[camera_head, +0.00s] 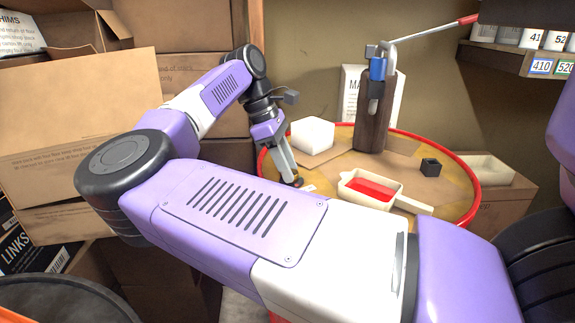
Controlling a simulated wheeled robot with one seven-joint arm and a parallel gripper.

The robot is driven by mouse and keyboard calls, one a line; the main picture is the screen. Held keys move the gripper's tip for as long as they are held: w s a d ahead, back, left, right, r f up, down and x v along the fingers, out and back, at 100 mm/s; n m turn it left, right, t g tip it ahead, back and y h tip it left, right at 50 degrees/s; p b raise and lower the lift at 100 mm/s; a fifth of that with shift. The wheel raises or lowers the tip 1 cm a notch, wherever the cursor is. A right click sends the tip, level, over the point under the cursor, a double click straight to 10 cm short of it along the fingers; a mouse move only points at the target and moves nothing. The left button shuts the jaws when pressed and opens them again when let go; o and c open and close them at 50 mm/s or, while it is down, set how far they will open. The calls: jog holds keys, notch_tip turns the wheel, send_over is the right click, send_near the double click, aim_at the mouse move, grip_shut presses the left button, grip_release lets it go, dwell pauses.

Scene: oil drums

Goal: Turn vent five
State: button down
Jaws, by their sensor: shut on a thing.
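My gripper (293,178) points down at the left part of an oil drum top (410,150) with a red rim. Its fingers are closed around a small brownish fitting (299,182) low on the drum top, likely the vent, mostly hidden by the fingers. A small white tag (309,188) lies just right of the fingertips; its marking is too small to read.
A white block (312,134) stands just behind my gripper. A pale scoop (370,188) with red contents lies to its right. Cardboard boxes (80,130) crowd the left.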

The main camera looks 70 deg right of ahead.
jog(key=shift+m, duration=0.4)
jog(key=c, duration=1)
grip_release()
jog(key=shift+w+r, duration=0.1)
jog(key=p+v, duration=0.1)
jog(key=v, duration=0.6)
jog(key=shift+w+d+r, duration=0.15)
jog(key=shift+r, duration=0.15)
